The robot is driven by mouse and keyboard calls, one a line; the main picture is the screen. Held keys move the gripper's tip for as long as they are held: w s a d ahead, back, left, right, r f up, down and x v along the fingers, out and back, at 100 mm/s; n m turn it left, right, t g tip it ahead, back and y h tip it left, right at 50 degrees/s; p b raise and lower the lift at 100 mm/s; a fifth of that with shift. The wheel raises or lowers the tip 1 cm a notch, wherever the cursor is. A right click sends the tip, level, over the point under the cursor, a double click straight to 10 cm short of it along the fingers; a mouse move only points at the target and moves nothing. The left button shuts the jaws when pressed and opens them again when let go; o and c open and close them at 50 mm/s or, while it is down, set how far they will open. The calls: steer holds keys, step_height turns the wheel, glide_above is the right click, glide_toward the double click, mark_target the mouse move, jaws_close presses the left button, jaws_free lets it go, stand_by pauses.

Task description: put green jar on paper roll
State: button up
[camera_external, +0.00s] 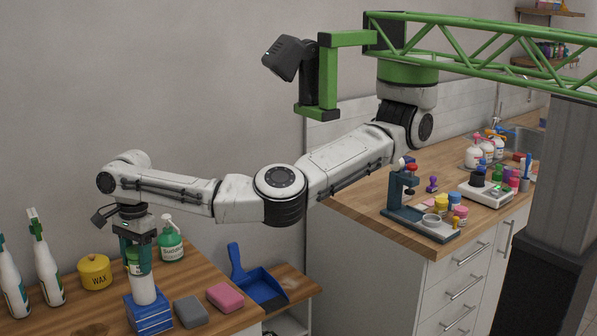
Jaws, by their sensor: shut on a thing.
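My gripper (138,268) points down at the left counter, its dark green fingers shut on the green jar (133,263). The fingers hide much of the jar; a strip of green with a pale part shows between them. The white paper roll (145,291) stands upright directly below the jar. The jar's underside is at the roll's top, and I cannot tell whether they touch. The roll stands on a stack of blue and white packs (150,317).
A yellow wax tin (95,272) and white spray bottles (46,265) stand left. A green pump bottle (170,243) is close behind my gripper. Grey (189,312) and pink (225,297) sponges lie right, before a blue dustpan (262,288).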

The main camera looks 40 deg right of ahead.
steer(key=shift+f, duration=0.1)
steer(key=o, duration=1)
steer(key=shift+o, duration=0.2)
steer(key=r, duration=0.4)
steer(key=d+r+b, duration=0.1)
steer(key=r, duration=0.3)
steer(key=r+b, duration=0.1)
steer(key=r, duration=0.3)
steer(key=shift+w+d+r, duration=0.1)
steer(key=shift+w+d, duration=0.05)
steer(key=shift+w, duration=0.15)
